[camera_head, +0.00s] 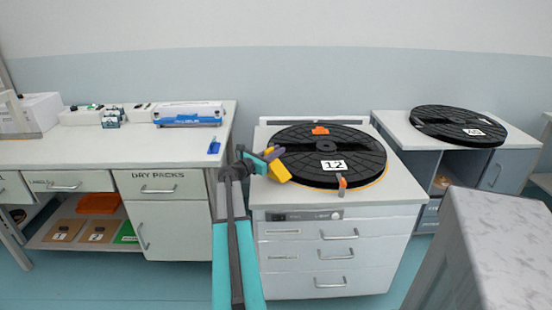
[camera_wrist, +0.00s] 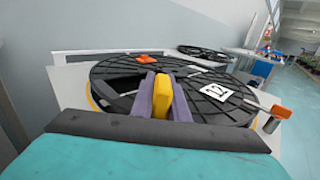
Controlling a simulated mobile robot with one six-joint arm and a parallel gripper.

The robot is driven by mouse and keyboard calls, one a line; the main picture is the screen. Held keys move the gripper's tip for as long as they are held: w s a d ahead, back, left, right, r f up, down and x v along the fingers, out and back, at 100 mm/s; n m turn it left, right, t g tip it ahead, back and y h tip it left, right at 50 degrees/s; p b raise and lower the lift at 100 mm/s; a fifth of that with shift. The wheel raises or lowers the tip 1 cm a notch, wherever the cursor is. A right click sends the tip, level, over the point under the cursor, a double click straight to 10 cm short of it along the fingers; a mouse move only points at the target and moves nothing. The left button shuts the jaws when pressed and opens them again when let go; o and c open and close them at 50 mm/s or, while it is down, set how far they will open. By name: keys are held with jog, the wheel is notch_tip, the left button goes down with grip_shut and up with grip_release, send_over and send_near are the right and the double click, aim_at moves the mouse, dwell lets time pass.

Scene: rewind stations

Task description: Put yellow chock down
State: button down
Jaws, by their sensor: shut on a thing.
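The yellow chock (camera_head: 279,173) is held in my gripper (camera_head: 268,155), at the left edge of the black round turntable marked 12 (camera_head: 350,166). In the wrist view the yellow chock (camera_wrist: 163,96) stands between the two grey-purple fingers (camera_wrist: 160,100), in front of the black disc (camera_wrist: 112,72). My gripper is shut on the chock. I cannot tell whether the chock touches the disc or the cabinet top (camera_head: 395,195).
An orange block (camera_head: 320,131) lies at the disc's back, and an orange-tipped post (camera_head: 342,182) stands at its front. A second black disc (camera_head: 458,126) lies on the right cabinet. A left bench (camera_head: 60,152) holds boxes and a blue item (camera_head: 214,147). A grey block (camera_head: 490,250) stands front right.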

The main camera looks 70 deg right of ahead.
jog(key=shift+f, duration=1.35)
jog(key=shift+f, duration=0.1)
jog(key=c, duration=1.7)
grip_release()
jog(key=v, duration=1.2)
